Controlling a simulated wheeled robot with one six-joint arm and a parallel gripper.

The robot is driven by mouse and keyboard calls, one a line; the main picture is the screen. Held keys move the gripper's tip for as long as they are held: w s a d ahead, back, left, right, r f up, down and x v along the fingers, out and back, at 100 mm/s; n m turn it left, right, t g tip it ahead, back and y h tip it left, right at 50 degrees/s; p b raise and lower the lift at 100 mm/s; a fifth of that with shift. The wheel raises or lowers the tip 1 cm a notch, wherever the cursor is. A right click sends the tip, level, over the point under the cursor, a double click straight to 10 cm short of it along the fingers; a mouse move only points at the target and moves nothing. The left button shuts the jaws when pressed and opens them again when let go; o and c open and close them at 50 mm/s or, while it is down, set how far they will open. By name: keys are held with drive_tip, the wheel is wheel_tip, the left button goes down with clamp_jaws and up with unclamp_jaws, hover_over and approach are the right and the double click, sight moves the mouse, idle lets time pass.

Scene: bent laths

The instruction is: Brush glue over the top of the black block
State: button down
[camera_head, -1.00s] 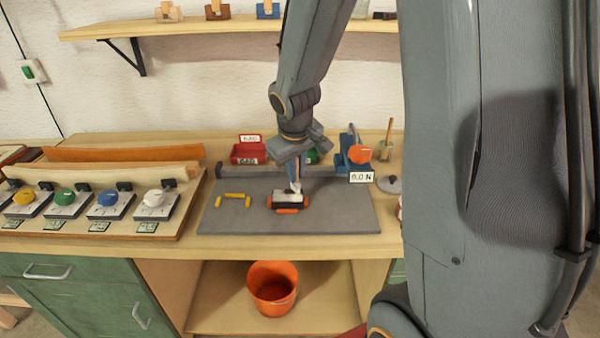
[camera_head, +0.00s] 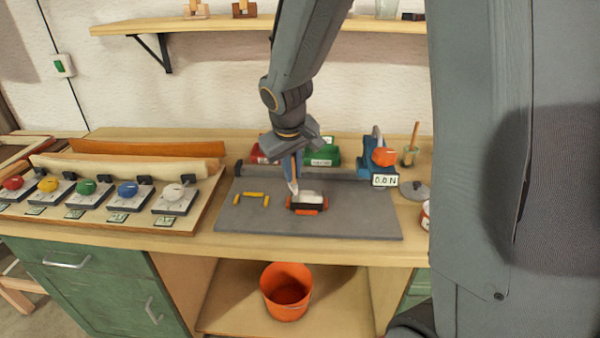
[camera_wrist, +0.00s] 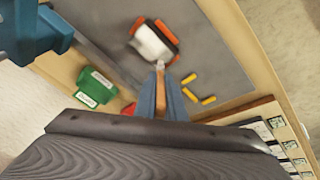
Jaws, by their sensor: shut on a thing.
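The black block (camera_head: 307,207) lies on the grey mat (camera_head: 350,220) between orange pieces. Its upper face is covered by white, which looks like glue; black shows along its front side. In the wrist view the block's white top (camera_wrist: 152,42) lies ahead of my gripper, with orange at its edges. My gripper (camera_head: 292,166) is shut on a brush with a wooden handle (camera_wrist: 160,92). The brush's pale tip (camera_head: 293,188) is at the left end of the block; whether it touches cannot be told.
Several yellow sticks (camera_head: 250,196) lie left of the block. A green bin (camera_head: 325,155), a blue device with a "0.0 N" display (camera_head: 385,180) and a jar (camera_head: 410,155) stand behind. A board with coloured knobs (camera_head: 128,190) is at left. An orange bucket (camera_head: 286,290) sits below.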

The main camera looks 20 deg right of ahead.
drive_tip(key=shift+s+d+f+p, duration=0.1)
drive_tip(key=shift+s+d+p, duration=0.4)
drive_tip(key=shift+d, duration=0.7)
drive_tip(key=shift+s+d+r+p, duration=0.1)
drive_tip(key=shift+s+d+p, duration=0.45)
drive_tip(key=shift+d, duration=0.6)
drive_tip(key=shift+s+d+f+p, duration=0.1)
drive_tip(key=shift+s+d+p, duration=0.4)
drive_tip(key=shift+d, duration=0.7)
wheel_tip(320, 180, up, 6)
drive_tip(key=p, duration=0.5)
drive_tip(key=shift+w, duration=0.1)
wheel_tip(320, 180, up, 3)
drive_tip(key=p, duration=0.3)
